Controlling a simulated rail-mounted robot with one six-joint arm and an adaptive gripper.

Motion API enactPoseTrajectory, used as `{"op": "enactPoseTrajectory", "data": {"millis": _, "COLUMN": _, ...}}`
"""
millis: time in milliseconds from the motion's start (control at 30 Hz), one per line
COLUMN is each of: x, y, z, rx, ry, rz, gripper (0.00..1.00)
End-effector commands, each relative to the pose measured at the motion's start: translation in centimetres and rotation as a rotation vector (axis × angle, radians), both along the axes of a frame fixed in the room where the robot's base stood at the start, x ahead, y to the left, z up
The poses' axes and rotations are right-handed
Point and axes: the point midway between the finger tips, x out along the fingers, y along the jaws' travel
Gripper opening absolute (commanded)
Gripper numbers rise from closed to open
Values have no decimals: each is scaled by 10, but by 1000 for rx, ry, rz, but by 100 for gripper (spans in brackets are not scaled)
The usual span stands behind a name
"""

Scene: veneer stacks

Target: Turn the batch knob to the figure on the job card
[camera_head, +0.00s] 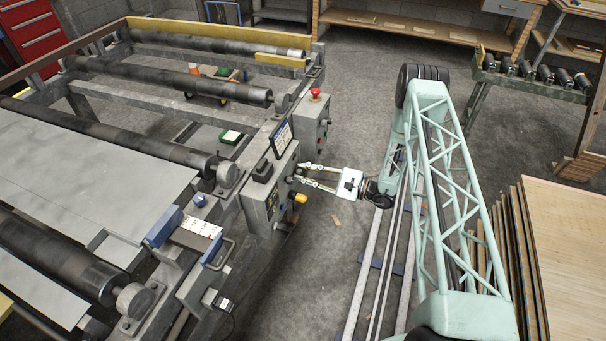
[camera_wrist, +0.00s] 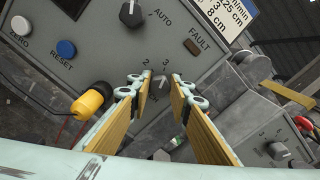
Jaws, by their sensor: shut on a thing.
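My gripper (camera_head: 303,176) reaches the front of the grey control box (camera_head: 258,190) from the right. In the wrist view its two yellow-padded fingers (camera_wrist: 160,88) are shut on the batch knob (camera_wrist: 160,85), low on the panel. The fingers hide much of the knob; a pale mark shows on it. The figures 2 and 3 stand just above it, and other figures are hidden or unclear. A white card (camera_wrist: 226,14) with a blue edge shows partly at the top, with lines in cm; I cannot tell whether it is the job card.
A black selector (camera_wrist: 131,12) by AUTO, a FAULT lamp (camera_wrist: 192,46), a white button (camera_wrist: 19,25) and a blue RESET button (camera_wrist: 66,49) are on the panel. A yellow-and-black part (camera_wrist: 91,101) juts out left of the fingers. A red-button box (camera_head: 311,118) stands behind.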

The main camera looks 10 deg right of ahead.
Motion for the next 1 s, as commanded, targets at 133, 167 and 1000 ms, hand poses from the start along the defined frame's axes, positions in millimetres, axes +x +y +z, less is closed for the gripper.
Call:
{"op": "enactPoseTrajectory", "data": {"millis": 133, "x": 0, "y": 0, "z": 0, "rx": -25, "ry": -37, "rz": 0, "gripper": 8}}
{"op": "enactPoseTrajectory", "data": {"millis": 167, "x": 0, "y": 0, "z": 0, "rx": -29, "ry": -42, "rz": 0, "gripper": 8}}
{"op": "enactPoseTrajectory", "data": {"millis": 1000, "x": 0, "y": 0, "z": 0, "rx": -39, "ry": -58, "rz": 0, "gripper": 32}}
